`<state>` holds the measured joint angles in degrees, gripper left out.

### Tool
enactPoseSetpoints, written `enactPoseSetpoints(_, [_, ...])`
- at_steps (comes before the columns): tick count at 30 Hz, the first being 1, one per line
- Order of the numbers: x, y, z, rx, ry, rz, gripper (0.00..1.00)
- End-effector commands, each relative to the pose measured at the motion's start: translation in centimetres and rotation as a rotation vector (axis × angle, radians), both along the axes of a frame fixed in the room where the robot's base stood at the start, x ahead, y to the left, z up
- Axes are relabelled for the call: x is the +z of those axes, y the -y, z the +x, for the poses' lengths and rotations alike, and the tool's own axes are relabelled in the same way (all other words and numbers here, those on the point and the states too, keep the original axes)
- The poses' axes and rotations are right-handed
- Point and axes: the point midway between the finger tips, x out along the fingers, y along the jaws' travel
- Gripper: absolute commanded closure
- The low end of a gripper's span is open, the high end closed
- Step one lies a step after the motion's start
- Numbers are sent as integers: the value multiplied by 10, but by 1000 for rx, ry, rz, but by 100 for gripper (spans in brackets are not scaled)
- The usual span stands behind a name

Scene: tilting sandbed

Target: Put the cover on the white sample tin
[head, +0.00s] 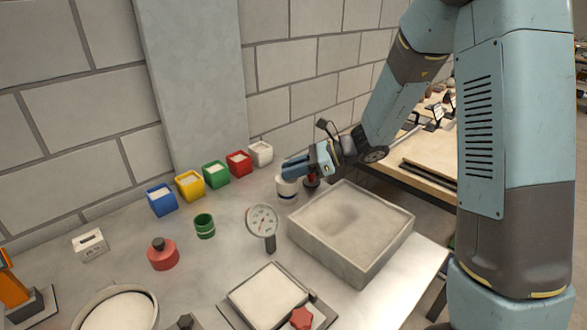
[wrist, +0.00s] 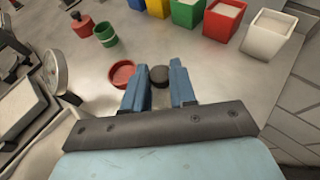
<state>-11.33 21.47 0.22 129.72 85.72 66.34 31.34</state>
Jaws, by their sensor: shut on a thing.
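The knob appears to belong to the tin's cover. In the head view the white body has a dark band low on its side. I cannot tell tin from cover there, nor whether the cover is seated. The white tin cannot be made out in the wrist view.
A red open dish (wrist: 122,73) is close left of my fingers in the wrist view. A dial gauge (head: 262,222), green tin (head: 204,226) and red knobbed piece (head: 163,255) stand leftward. The sand tray (head: 375,255) is close right. Several coloured boxes line the wall.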

Motion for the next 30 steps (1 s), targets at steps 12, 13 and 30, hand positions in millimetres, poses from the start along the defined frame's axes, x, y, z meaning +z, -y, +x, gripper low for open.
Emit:
enactPoseSetpoints(12, [-5,0,0,0,0,0,100])
enactPoseSetpoints(13, [-5,0,0,0,0,0,100])
enactPoseSetpoints(30, [-12,0,0,0,0,0,100])
